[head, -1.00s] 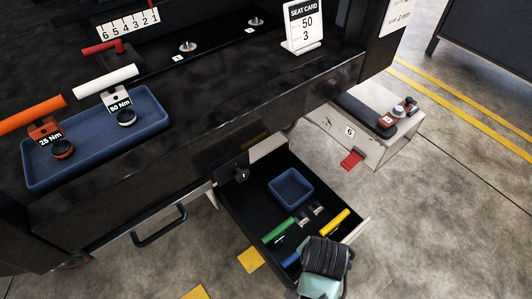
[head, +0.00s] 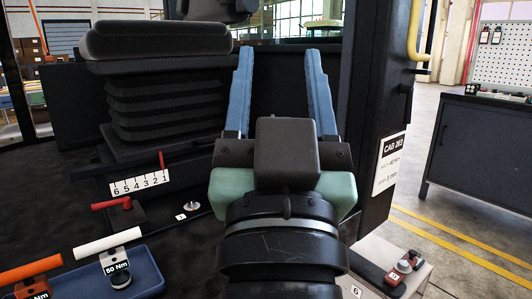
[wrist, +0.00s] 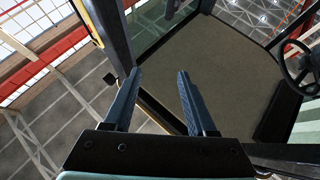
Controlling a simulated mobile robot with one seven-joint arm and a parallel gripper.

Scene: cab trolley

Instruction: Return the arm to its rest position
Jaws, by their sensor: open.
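My gripper (head: 281,95) is raised in the middle of the head view, its two blue fingers pointing up and standing well apart. It is open and nothing is between the fingers. In the wrist view the fingers (wrist: 155,100) also stand apart and empty, with the cab's roof area and a steering wheel (wrist: 299,64) beyond them. My wrist and forearm hide part of the cab floor and the seat card's place in the head view.
A ribbed black seat (head: 160,95) stands left of my gripper. A blue tray (head: 146,275) with orange and white-handled wrenches is lower left. A dark cabinet (head: 478,150) stands far right.

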